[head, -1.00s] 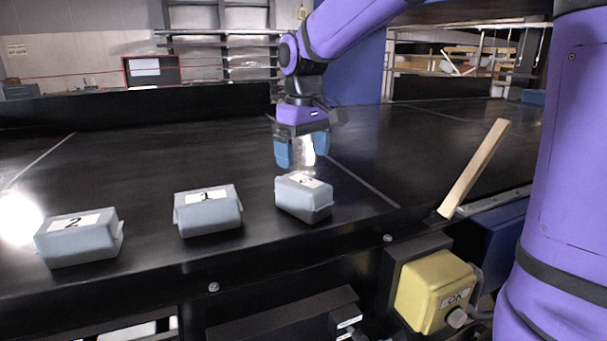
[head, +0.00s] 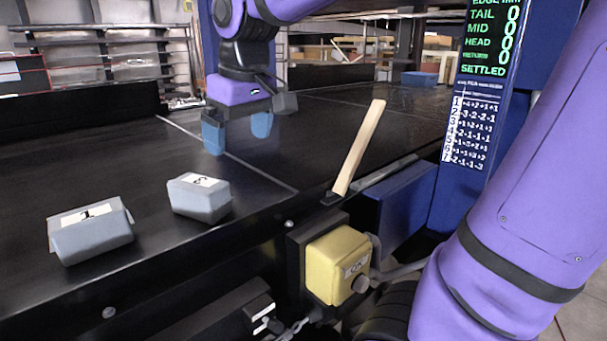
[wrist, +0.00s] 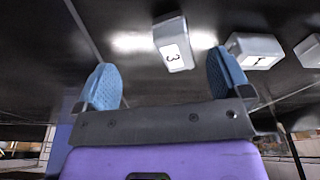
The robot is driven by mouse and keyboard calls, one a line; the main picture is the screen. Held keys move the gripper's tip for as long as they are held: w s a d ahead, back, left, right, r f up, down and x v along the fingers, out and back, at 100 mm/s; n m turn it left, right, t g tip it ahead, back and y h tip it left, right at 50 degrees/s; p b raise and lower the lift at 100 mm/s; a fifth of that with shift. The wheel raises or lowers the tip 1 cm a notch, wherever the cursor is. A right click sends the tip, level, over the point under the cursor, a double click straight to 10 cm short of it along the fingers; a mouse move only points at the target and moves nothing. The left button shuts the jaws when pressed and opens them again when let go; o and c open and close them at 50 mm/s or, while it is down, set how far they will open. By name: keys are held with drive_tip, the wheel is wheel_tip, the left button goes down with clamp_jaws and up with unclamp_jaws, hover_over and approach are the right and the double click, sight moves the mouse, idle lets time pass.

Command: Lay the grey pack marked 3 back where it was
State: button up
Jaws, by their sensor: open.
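The grey pack marked 3 (head: 200,200) lies on the black belt near its front edge, label up, slightly turned. It also shows in the wrist view (wrist: 173,45), beyond and between the fingertips, not touching them. My gripper (head: 238,133) is open and empty, fingers pointing down over the belt, behind and to the right of pack 3. The grey pack marked 1 (head: 90,233) lies to the left of pack 3, with a gap between them; it also shows in the wrist view (wrist: 255,49).
A further pack (wrist: 309,50) is partly cut off in the wrist view. A wooden stick (head: 359,150) stands tilted at the belt's front edge. A yellow button box (head: 335,268) is below it. A display (head: 487,40) reads SETTLED. The belt behind the packs is clear.

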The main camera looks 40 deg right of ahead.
drive_tip(key=s+d+f+m+t, duration=0.1)
drive_tip(key=s+f, duration=0.1)
drive_tip(key=s, duration=0.4)
drive_tip(key=s+d+f+m+t, duration=0.1)
drive_tip(key=s+f+t, duration=0.1)
drive_tip(key=s, duration=0.5)
drive_tip(key=shift+d+m, duration=0.3)
drive_tip(key=shift+c, duration=0.3)
